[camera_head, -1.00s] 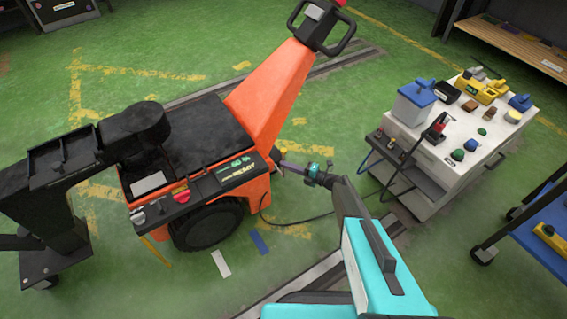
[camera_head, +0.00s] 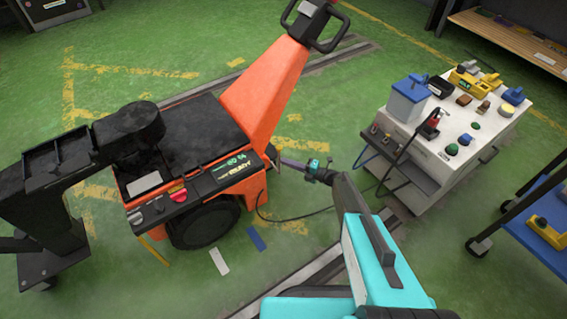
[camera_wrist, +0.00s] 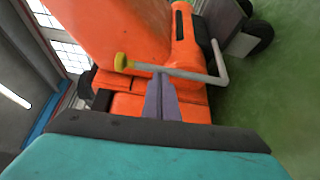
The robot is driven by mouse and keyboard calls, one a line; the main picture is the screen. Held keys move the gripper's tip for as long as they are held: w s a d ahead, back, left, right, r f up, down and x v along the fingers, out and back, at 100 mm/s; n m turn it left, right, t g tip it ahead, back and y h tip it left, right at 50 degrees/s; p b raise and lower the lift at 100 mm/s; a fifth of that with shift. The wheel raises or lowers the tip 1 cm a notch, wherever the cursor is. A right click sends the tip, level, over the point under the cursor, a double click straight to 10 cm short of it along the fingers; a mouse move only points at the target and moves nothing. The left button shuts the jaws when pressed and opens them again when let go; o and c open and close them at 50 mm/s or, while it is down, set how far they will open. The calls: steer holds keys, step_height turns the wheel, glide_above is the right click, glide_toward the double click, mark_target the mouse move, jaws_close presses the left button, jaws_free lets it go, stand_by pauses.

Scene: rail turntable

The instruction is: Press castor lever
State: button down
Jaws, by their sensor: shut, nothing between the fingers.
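The castor lever (camera_wrist: 185,73) shows in the wrist view as a pale grey bar with a yellow knob (camera_wrist: 122,62) at its left end and a bend at its right end. It sits against the orange tug (camera_wrist: 120,30). My gripper (camera_wrist: 161,80) is shut and empty, its grey fingertips at the bar's middle. I cannot tell whether they touch it. In the head view my gripper (camera_head: 284,162) points left at the right side of the orange tug (camera_head: 262,85). The lever is too small to make out there.
A white cart (camera_head: 435,170) with a blue box (camera_head: 408,98) and small parts stands to the right. A blue trolley (camera_head: 545,205) is at the right edge. A dark cable (camera_head: 290,219) lies on the green floor. Rails (camera_head: 300,287) run beneath.

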steer(key=p+v, duration=0.2)
steer(key=v, duration=0.6)
steer(key=shift+s+f, duration=0.2)
steer(key=shift+s, duration=0.15)
